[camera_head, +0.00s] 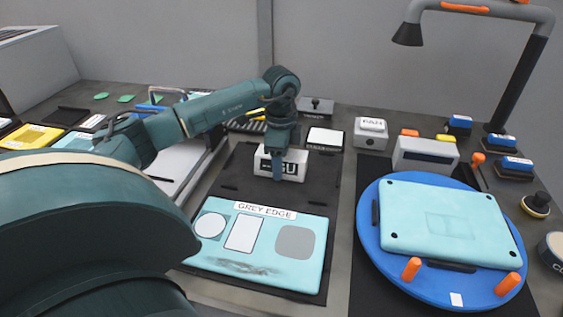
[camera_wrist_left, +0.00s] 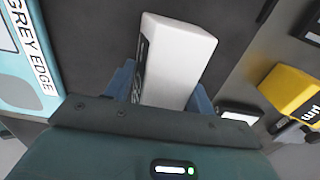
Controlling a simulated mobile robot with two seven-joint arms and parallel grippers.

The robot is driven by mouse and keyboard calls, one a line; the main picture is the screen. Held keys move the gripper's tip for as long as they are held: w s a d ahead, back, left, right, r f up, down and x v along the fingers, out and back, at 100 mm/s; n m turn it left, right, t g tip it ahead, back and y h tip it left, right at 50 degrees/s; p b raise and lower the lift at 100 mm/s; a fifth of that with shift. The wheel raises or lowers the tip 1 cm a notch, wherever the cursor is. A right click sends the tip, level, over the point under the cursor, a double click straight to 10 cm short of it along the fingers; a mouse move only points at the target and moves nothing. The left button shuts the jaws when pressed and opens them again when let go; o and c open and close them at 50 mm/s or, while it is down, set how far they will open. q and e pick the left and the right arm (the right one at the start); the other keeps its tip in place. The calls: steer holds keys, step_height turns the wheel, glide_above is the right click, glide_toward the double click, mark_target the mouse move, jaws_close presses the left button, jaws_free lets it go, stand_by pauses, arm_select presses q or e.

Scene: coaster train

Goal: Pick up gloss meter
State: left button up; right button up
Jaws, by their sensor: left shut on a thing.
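The gloss meter is a white block marked "GU" (camera_head: 297,159) at the middle of the head view, over the dark mat (camera_head: 238,172). My left gripper (camera_head: 278,168) comes down over it from above and is shut on it. In the left wrist view, the white gloss meter (camera_wrist_left: 178,58) sits between the two blue fingers (camera_wrist_left: 160,85), tilted in the picture. I cannot tell whether its underside touches the mat. My right gripper is not in view.
A light-blue panel labelled "GREY EDGE" (camera_head: 262,273) lies just in front. At right, a blue turntable (camera_head: 366,222) carries another light-blue panel (camera_head: 443,222). A lamp (camera_head: 408,34) arches over the back right. A yellow "µm" device (camera_wrist_left: 288,90) shows in the left wrist view.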

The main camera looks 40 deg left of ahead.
arm_select(q)
steer(key=c, duration=0.6)
steer(key=shift+r, duration=0.15)
